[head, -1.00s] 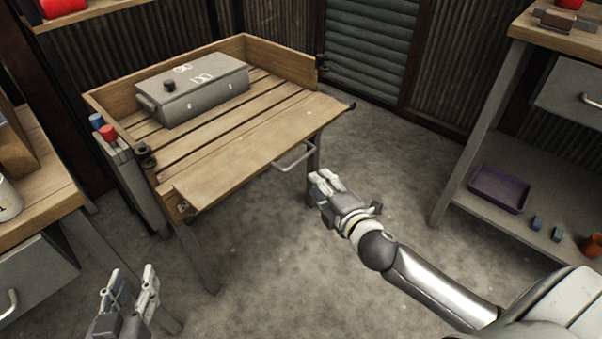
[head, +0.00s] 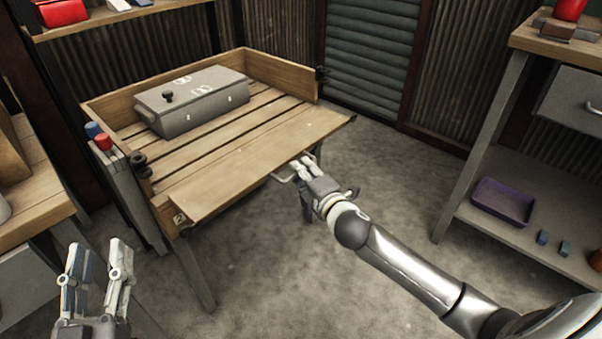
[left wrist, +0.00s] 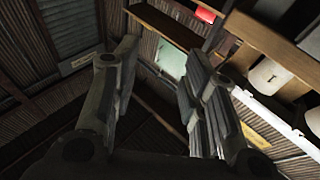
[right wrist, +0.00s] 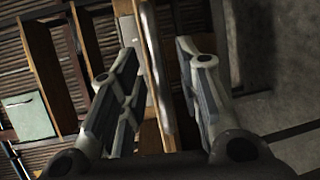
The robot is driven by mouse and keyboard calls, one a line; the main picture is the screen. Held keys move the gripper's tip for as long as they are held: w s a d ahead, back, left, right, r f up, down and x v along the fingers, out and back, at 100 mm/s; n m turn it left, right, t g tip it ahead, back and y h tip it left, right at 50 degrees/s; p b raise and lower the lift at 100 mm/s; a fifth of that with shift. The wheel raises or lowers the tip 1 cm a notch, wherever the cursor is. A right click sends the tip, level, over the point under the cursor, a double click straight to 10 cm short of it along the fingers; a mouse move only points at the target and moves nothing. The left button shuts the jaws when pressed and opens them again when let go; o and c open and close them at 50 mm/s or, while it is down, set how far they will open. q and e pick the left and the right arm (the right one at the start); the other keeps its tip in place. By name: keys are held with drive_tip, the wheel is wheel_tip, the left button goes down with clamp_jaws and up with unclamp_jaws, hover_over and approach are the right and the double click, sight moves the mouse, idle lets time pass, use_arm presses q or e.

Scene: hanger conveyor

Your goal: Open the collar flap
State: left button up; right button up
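The collar flap (head: 255,165) is the wooden board along the near side of the slatted table (head: 215,128). It looks nearly level with the slats; its exact angle is hard to tell. A metal handle (head: 283,177) shows at its outer edge. My right gripper (head: 300,163) is at the right end of this handle. In the right wrist view the handle bar (right wrist: 157,70) lies between its parted fingers (right wrist: 157,75), with gaps visible. My left gripper (head: 97,255) is open and empty at the lower left, away from the flap; it also shows in the left wrist view (left wrist: 155,75).
A grey lidded box (head: 192,100) stands on the slats inside the wooden walls. Red and blue buttons (head: 103,141) are beside the table's left corner. A workbench (head: 30,180) is at the left, and a shelf with a purple tray (head: 503,203) at the right. The floor between is clear.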

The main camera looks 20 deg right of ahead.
use_arm(q)
drive_tip(key=shift+s+r+t+h, duration=0.3)
drive_tip(key=shift+r+t, duration=0.1)
drive_tip(key=shift+r, duration=0.45)
use_arm(e)
drive_tip(key=shift+w+f, duration=0.1)
drive_tip(key=shift+w, duration=0.65)
drive_tip(key=shift+c, duration=0.5)
clamp_jaws()
